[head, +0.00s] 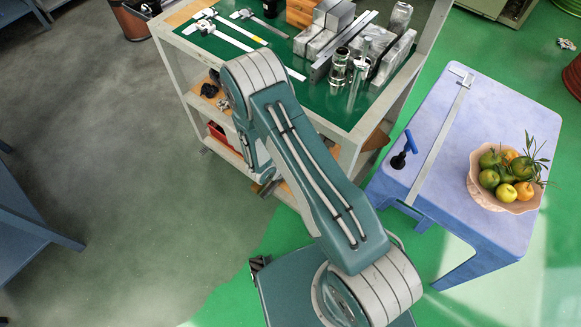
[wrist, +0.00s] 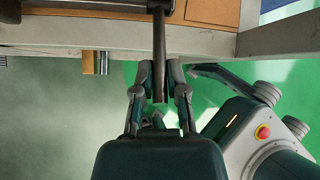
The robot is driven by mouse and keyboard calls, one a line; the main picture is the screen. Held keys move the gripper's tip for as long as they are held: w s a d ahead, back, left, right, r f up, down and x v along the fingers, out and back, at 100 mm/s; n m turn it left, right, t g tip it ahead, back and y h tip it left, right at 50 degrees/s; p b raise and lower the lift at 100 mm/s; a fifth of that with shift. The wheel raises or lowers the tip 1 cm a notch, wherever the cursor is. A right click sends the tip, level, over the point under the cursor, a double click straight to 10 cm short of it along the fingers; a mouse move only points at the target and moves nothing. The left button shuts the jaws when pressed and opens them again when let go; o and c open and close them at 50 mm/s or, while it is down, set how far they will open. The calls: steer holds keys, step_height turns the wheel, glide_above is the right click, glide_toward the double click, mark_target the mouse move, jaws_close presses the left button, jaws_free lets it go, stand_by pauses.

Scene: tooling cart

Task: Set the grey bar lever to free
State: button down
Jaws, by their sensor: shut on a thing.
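In the wrist view, a dark grey bar lever (wrist: 159,38) hangs down from a dark horizontal part (wrist: 95,8) at the edge of the cart. My gripper (wrist: 159,76) has one finger on each side of the bar's lower part and is shut on it. The bar's lower end shows between the fingers. In the head view the lever and my fingertips are hidden behind my arm and the cart's side. No marking for the free position can be read.
The tooling cart (head: 240,55) carries calipers, metal blocks and cylinders on its green top. Short block-like parts (wrist: 95,62) hang left of the lever. Open floor lies at the left.

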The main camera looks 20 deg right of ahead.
steer(key=c, duration=0.7)
jaws_free()
steer(key=shift+w, duration=0.2)
steer(key=v, duration=1.2)
steer(key=shift+w, duration=0.1)
steer(key=s+d+r+m+g, duration=0.1)
steer(key=d+r+m, duration=0.2)
steer(key=r+m, duration=0.6)
steer(key=s+d+r+m, duration=0.1)
steer(key=d+r+m, duration=0.3)
steer(key=r, duration=0.9)
steer(key=s+r+m+t+y, duration=0.1)
steer(key=s+r+m+y, duration=0.1)
steer(key=s+r+m, duration=0.2)
steer(key=s+r+m+y, duration=0.2)
steer(key=s+r+m, duration=0.3)
steer(key=s+r, duration=0.1)
steer(key=s+r+m+t+y, duration=0.1)
steer(key=s+r+m+y, duration=0.1)
steer(key=s+r+m, duration=0.3)
step_height(320, 180, up, 2)
steer(key=shift+s+r+t+y, duration=0.1)
steer(key=shift+t+y, duration=0.2)
steer(key=shift+y, duration=0.1)
